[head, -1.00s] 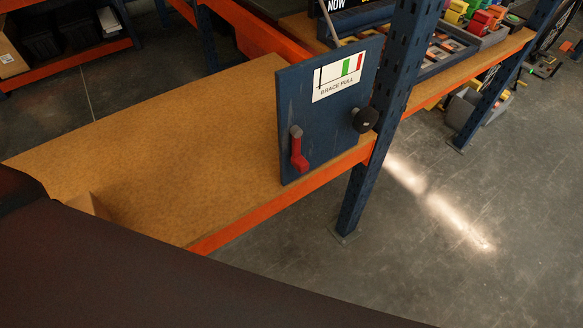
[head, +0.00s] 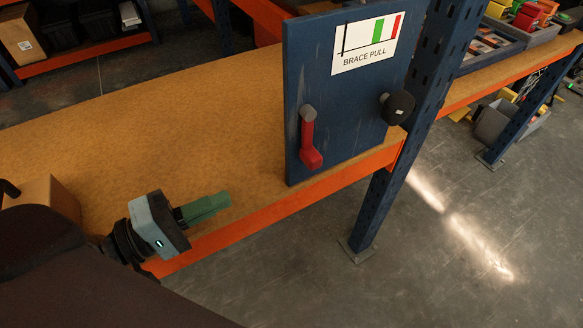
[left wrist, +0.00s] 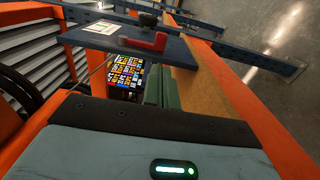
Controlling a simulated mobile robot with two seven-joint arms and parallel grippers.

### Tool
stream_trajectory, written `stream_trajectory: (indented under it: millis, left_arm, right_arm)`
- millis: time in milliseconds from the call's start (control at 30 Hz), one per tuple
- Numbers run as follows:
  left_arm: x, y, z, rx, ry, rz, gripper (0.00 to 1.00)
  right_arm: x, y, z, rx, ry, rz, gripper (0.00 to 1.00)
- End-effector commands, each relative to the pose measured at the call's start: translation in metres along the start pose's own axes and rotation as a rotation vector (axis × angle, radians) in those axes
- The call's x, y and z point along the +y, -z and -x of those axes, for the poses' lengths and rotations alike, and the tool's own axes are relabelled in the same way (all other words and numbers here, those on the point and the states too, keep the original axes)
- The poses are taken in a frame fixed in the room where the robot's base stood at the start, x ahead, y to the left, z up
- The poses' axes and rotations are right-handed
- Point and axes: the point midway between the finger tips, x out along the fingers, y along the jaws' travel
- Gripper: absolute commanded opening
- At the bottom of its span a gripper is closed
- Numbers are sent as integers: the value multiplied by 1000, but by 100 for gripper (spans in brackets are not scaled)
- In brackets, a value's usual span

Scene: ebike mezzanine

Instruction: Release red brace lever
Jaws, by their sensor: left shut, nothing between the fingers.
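The red brace lever (head: 308,145) hangs pointing down on a blue upright panel (head: 348,112) labelled "BRACE PULL". The lever's grip is at its lower end, and its grey pivot is at the top. It also shows in the left wrist view (left wrist: 145,42), ahead of the fingers. My left gripper (head: 228,199), with green fingers, is shut and empty above the shelf's front edge. It is to the left of the lever, lower in the picture, and clear of it. The green fingers show in the left wrist view (left wrist: 161,84). My right gripper is not in view.
A black round knob (head: 398,106) is on the panel, right of the lever. A blue rack post (head: 390,165) stands just right of the panel. The wooden shelf (head: 190,120) is mostly bare, with a cardboard box (head: 52,192) at left.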

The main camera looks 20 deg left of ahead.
Motion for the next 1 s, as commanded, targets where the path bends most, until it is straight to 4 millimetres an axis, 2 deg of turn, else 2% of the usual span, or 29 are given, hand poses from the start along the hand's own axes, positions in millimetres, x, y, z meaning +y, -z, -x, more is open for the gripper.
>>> stream_trajectory:
  millis: [267, 467, 667, 1000]
  left_arm:
    - [-1, 0, -1, 1, 1, -2, 0]
    - [0, 0, -14, 1, -2, -4, 0]
    - [2, 1, -41, 4, -5, -2, 0]
    - [2, 0, -102, 1, -4, -2, 0]
  right_arm:
    - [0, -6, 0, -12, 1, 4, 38]
    - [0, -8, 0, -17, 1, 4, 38]
    - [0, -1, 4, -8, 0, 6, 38]
    - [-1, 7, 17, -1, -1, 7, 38]
